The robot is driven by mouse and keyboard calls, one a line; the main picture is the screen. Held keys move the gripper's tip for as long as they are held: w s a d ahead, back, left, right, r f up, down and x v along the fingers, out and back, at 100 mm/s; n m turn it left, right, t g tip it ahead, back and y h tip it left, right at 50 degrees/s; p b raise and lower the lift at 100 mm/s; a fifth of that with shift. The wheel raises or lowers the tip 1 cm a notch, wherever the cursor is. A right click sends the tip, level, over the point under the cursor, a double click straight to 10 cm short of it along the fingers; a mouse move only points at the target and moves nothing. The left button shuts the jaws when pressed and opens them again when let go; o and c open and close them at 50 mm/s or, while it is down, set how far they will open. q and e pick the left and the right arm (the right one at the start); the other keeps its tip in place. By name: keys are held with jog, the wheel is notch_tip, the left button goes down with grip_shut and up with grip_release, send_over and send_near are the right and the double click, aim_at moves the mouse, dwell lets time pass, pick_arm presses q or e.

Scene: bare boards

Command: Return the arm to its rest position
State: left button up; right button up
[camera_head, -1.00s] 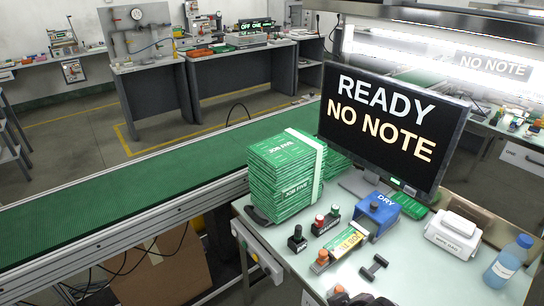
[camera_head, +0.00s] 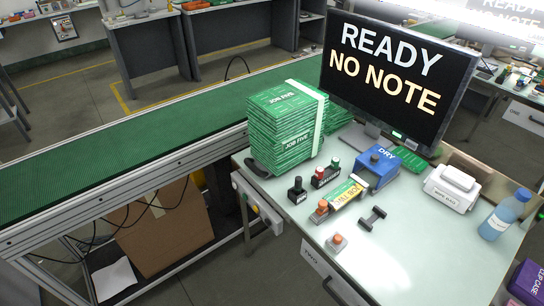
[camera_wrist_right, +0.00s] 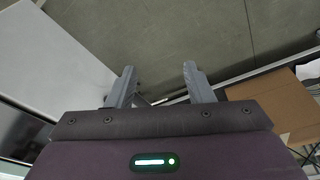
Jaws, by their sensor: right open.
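My right gripper (camera_wrist_right: 158,85) shows in the right wrist view with its two grey fingers apart and nothing between them. Below it is grey floor, with the pale side of the bench (camera_wrist_right: 60,60) at left and a cardboard box (camera_wrist_right: 275,105) at right. Neither arm nor gripper shows in the head view now. My left gripper is not in view.
The glass-topped bench (camera_head: 420,265) holds a strapped stack of green cards (camera_head: 280,125), small stamps, a blue DRY box (camera_head: 377,168), a white wipe box (camera_head: 452,188), a bottle (camera_head: 505,215) and a monitor (camera_head: 395,75). A green conveyor (camera_head: 120,150) runs behind. The bench's front area is clear.

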jog(key=s+d+f+b, duration=0.1)
jog(key=s+f, duration=0.3)
jog(key=f, duration=0.4)
jog(key=s+f, duration=0.4)
jog(key=f, duration=0.4)
jog(key=s+d+f+g+b, duration=0.1)
jog(key=s+d+f, duration=0.1)
jog(key=s+f, duration=0.8)
jog(key=s, duration=0.3)
jog(key=shift+s+d+f+g, duration=0.3)
jog(key=shift+s+d, duration=0.1)
